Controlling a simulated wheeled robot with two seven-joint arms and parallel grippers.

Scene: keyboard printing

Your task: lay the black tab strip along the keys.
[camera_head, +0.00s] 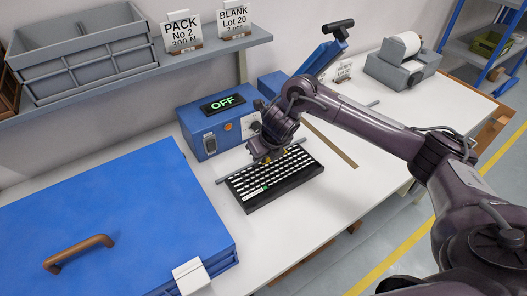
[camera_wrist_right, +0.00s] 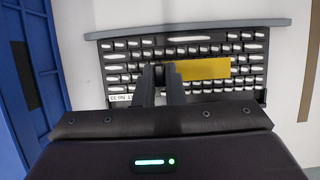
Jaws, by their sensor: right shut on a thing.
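The keyboard (camera_head: 273,181) is black with rows of white keys and lies on the white bench; it also shows in the right wrist view (camera_wrist_right: 118,68). My right gripper (camera_head: 274,156) is above the keyboard's far side. I cannot tell whether the strip touches the keys. My left gripper is not in view.
A grey bar (camera_wrist_right: 190,28) runs along the keyboard's far edge. A blue box with an "OFF" display (camera_head: 217,127) stands behind. A big blue case (camera_head: 115,220) lies to the left. The bench in front of the keyboard (camera_head: 315,205) is clear.

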